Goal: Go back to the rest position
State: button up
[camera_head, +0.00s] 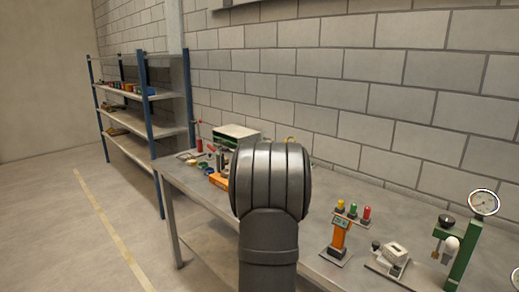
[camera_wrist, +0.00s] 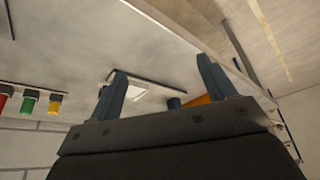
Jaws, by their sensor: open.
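My gripper (camera_wrist: 160,66) shows in the wrist view, its two dark blue-grey fingers apart with nothing held between them. It is over the grey workbench (camera_wrist: 70,45), whose surface fills much of that view. A pale flat plate (camera_wrist: 138,94) lies beyond the gap between the fingers, partly hidden by the left one. An orange part (camera_wrist: 198,101) shows behind the right finger. In the head view my arm stands in the middle and hides part of the workbench (camera_head: 185,178); the gripper cannot be seen there.
Bench clutter lies left. A shelf rack (camera_head: 147,95) stands back left; floor in front is clear.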

jog(key=s+a+f, duration=0.2)
jog(key=s+f, duration=0.4)
jog(key=f, duration=0.6)
jog(key=shift+s+a, duration=0.3)
jog(key=w+d+r, duration=0.2)
jog(key=w+r, duration=0.4)
jog(key=r, duration=0.5)
jog(key=w+d+r+m+h, duration=0.1)
jog(key=d+r+m, duration=0.1)
jog(key=d+r, duration=0.2)
jog(key=shift+w+d+r, duration=0.3)
jog(key=shift+w+d, duration=0.05)
jog(key=shift+d, duration=1.55)
jog(key=shift+a, duration=0.1)
